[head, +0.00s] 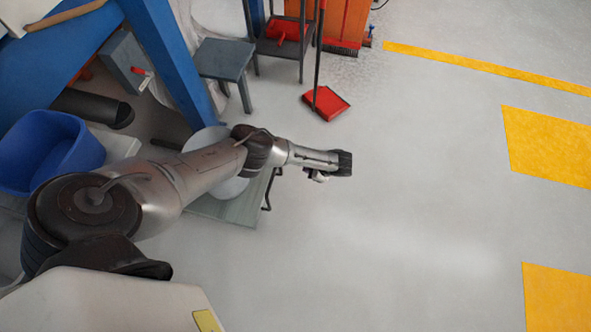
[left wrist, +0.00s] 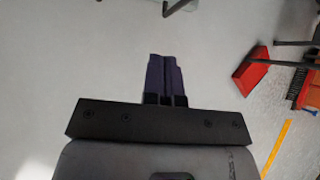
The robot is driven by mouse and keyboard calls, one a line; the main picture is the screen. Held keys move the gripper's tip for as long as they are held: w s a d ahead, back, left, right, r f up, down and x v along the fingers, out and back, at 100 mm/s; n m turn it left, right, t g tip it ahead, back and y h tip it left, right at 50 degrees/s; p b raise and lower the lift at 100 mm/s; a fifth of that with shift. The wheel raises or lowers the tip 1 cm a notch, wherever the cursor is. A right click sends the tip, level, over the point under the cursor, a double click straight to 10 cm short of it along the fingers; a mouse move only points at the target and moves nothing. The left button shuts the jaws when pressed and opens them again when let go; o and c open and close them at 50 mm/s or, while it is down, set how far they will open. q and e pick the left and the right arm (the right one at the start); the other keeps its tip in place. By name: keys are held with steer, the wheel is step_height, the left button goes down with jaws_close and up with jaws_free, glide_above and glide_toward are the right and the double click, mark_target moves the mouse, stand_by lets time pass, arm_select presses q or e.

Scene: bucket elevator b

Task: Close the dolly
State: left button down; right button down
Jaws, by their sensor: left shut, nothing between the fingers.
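The dolly looks like a flat grey-green platform (head: 232,210) with a dark bent handle (head: 269,190) on its right edge, left of centre in the head view. My left arm covers part of it. My left gripper (head: 316,176) is to the right of the handle, apart from it, over open floor. In the left wrist view the dark purple fingers (left wrist: 165,80) are together with nothing between them. A thin dark bar, perhaps the handle (left wrist: 176,6), shows at the top edge of that view. My right gripper does not show.
A pale round object (head: 228,188) sits at the platform, partly behind my arm. A blue tub (head: 50,150), a blue post (head: 172,60) and a grey stool (head: 224,62) stand at left. A red dustpan (head: 327,103) lies beyond. The floor at right is clear.

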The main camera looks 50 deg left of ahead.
arm_select(q)
steer(key=s+a+f+m+g+h+b, duration=0.1)
steer(key=s+a+f+b, duration=0.5)
steer(key=s+a+f, duration=0.1)
step_height(320, 180, down, 2)
steer(key=shift+s+a+f, duration=0.15)
steer(key=shift+a, duration=0.5)
